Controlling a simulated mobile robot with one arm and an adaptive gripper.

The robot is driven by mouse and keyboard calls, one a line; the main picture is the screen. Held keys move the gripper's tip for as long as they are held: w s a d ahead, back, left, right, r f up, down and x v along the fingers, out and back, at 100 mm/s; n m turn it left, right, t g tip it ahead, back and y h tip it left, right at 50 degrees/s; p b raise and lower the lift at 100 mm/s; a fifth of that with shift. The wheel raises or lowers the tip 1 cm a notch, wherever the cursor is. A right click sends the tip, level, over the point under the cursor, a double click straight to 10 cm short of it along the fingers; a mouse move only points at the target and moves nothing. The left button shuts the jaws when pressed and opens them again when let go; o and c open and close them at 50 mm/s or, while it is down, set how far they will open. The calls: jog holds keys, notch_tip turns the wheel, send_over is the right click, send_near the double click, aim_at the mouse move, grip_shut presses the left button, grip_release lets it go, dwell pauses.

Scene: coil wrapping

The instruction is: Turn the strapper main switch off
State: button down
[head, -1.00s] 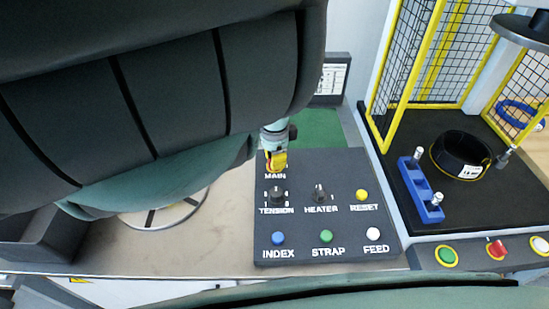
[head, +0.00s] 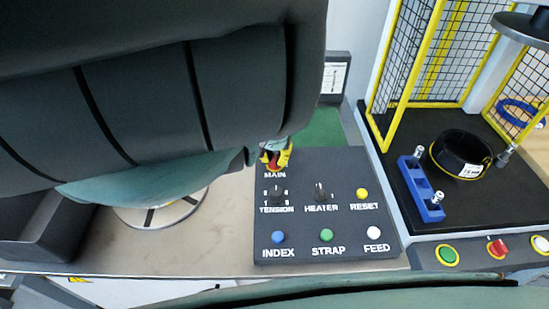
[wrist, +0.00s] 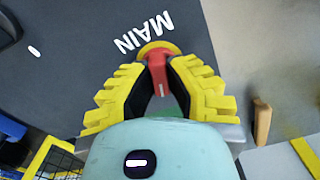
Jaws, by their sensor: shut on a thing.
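The main switch is a red handle on a yellow round base (wrist: 157,66), below the white word MAIN in the wrist view, where the picture is turned over. My gripper (wrist: 157,82) has its two yellow ridged fingers closed on the red handle, one on each side. In the head view the switch (head: 272,158) shows at the top left of the dark control panel (head: 340,220), just above the MAIN label. My arm covers most of the gripper there. The exact angle of the handle against its base is hard to tell.
The panel also bears the TENSION knob (head: 276,194), HEATER knob (head: 321,193), yellow RESET button (head: 362,193) and blue, green and white buttons below. At the right, a yellow-framed mesh cage (head: 398,110) stands by a black coil (head: 460,152) and a blue holder (head: 419,188).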

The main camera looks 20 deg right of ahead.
aim_at(274, 157)
jog(key=shift+n+b, duration=0.45)
jog(key=shift+n, duration=1.35)
jog(key=c, duration=1)
grip_release()
jog(key=shift+o, duration=0.2)
notch_tip(274, 157, up, 6)
jog(key=shift+w+f, duration=0.1)
jog(key=shift+w, duration=0.05)
jog(key=shift+r, duration=0.85)
